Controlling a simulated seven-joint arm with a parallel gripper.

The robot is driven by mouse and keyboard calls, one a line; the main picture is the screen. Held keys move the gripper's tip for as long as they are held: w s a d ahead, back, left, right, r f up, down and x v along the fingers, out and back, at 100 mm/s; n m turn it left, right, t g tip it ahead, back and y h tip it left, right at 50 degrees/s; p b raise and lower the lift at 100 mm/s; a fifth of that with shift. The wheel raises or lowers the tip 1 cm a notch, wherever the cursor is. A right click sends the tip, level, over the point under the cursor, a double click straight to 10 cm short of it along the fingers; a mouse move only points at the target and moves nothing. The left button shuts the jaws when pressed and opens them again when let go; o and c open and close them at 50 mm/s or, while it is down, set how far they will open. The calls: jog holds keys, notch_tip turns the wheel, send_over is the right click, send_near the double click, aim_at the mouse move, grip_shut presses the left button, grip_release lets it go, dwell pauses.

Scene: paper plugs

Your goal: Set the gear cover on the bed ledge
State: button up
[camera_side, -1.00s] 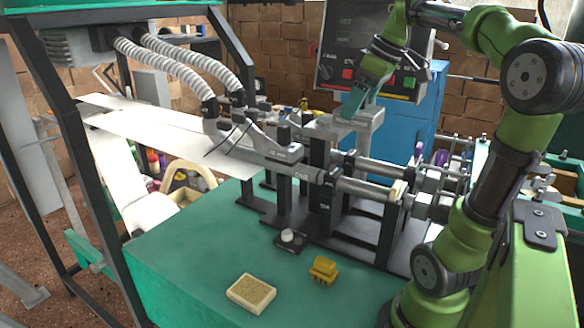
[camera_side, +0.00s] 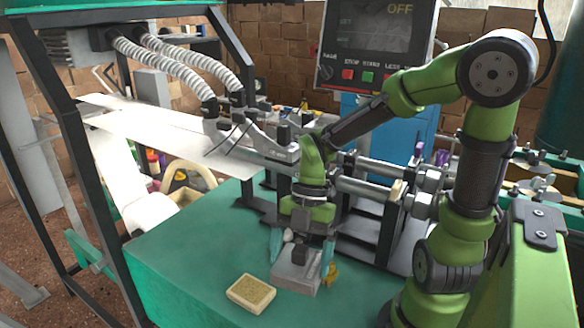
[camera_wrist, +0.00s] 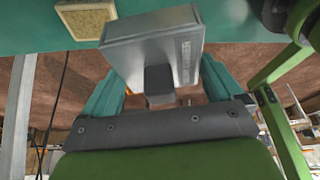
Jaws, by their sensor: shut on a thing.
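The gear cover (camera_side: 296,274) is a grey metal box-like piece. It is between the teal fingers of my gripper (camera_side: 301,262), which is shut on it. In the side view it is low over the front of the green bed ledge (camera_side: 200,255), between the sponge block and a yellow piece. I cannot tell whether its underside touches the green surface. In the wrist view the cover (camera_wrist: 150,42) shows a broad grey face and a lettered side, with a dark block between the teal fingers (camera_wrist: 158,95).
A tan sponge block (camera_side: 251,293) lies left of the cover. A yellow piece (camera_side: 332,273) is close by its right finger, partly hidden. A small white-topped knob (camera_side: 289,236) stands behind. The machine's rods (camera_side: 370,190) are behind my gripper. The green surface at left is clear.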

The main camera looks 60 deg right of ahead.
aim_at(304, 279)
jog(key=a+n, duration=0.1)
jog(key=s+a+f+n+g, duration=0.1)
jog(key=n, duration=0.1)
jog(key=s+a+f+n, duration=0.1)
jog(key=shift+s+g+h, duration=0.25)
jog(key=shift+g+h, duration=0.15)
jog(key=shift+s+a+f+n, duration=0.25)
jog(key=shift+a+n, duration=0.05)
jog(key=shift+n, duration=0.7)
jog(key=shift+w+d+f+n+g, duration=0.1)
jog(key=shift+w+n+g, duration=0.05)
jog(key=shift+n+g, duration=0.2)
jog(key=shift+h, duration=0.3)
jog(key=shift+f, duration=3.95)
jog(key=shift+f, duration=0.15)
jog(key=o, duration=0.8)
